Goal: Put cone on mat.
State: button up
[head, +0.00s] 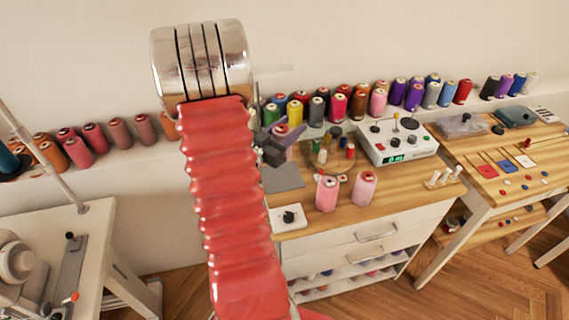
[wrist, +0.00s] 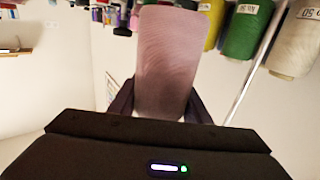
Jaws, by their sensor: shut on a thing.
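A dusty-pink thread cone (wrist: 165,60) stands between the two dark fingers of my gripper (wrist: 160,106) in the wrist view. In the head view my gripper (head: 270,147) is shut on this cone (head: 291,137), partly hidden by the gripper. It is raised above the back left of the wooden worktop. A flat grey mat (head: 284,178) lies on that worktop, below the gripper and apart from the cone. Its left side is partly hidden by my red arm.
Two pink cones (head: 327,194) (head: 363,190) stand on the worktop (head: 400,190) right of the mat. A small white box with a black knob (head: 287,218) sits in front of it. A white control unit (head: 397,142) stands at the back. Several thread cones line the wall ledge.

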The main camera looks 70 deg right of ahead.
jog(key=shift+f, duration=2.55)
jog(key=shift+f, duration=2.1)
jog(key=o, duration=1.1)
jog(key=shift+f, duration=0.1)
jog(key=shift+o, duration=0.2)
jog(key=shift+v, duration=6.05)
